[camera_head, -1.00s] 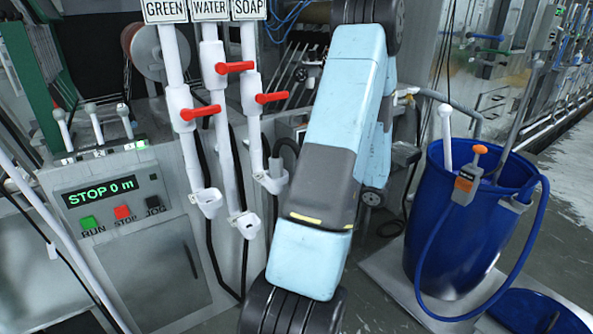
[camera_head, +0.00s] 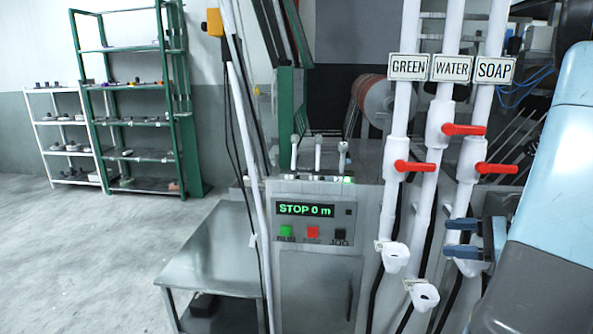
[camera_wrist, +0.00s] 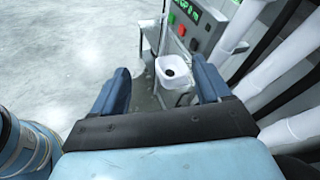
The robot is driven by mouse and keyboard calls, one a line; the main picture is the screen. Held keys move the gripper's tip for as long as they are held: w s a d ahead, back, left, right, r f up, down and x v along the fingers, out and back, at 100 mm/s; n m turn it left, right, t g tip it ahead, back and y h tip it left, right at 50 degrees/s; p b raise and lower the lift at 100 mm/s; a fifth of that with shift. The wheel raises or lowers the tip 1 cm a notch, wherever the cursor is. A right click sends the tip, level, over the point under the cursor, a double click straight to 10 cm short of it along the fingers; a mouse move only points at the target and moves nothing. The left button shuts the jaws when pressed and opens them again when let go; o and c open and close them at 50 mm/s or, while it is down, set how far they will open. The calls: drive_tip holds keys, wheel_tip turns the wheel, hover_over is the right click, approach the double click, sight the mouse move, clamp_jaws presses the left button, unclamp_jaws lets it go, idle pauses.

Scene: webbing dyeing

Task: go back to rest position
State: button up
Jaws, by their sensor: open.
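My gripper (camera_head: 451,238) shows at the lower right of the head view, with its two blue fingers pointing left, beside the lower ends of the white pipes. In the wrist view my gripper (camera_wrist: 162,80) has its fingers wide apart, and nothing is held between them. A white spout cup (camera_wrist: 176,72) with a dark hole appears in the gap between the fingers, seemingly beyond them; I cannot tell the exact distance. My light-blue arm fills the right edge of the head view.
Pipes labelled GREEN (camera_head: 408,67), WATER (camera_head: 451,68) and SOAP (camera_head: 494,70) carry red valve handles. The control panel (camera_head: 313,222) reads STOP 0 m. A metal table (camera_head: 215,255) stands left of it. Shelves (camera_head: 130,120) stand far left. The floor (camera_head: 80,260) there is open.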

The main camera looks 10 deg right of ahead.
drive_tip(key=s+a+r+n+g+h, duration=0.4)
drive_tip(key=a+n, duration=0.4)
drive_tip(key=a, duration=0.1)
drive_tip(key=s+a+r+n+g+h, duration=0.3)
drive_tip(key=s+a+n+g, duration=0.1)
drive_tip(key=a+n, duration=0.4)
drive_tip(key=s+a+r+n+t+h, duration=0.3)
drive_tip(key=r+n+t+h, duration=0.1)
drive_tip(key=r+n, duration=0.2)
drive_tip(key=shift+s+a, duration=0.25)
drive_tip(key=shift+s, duration=0.05)
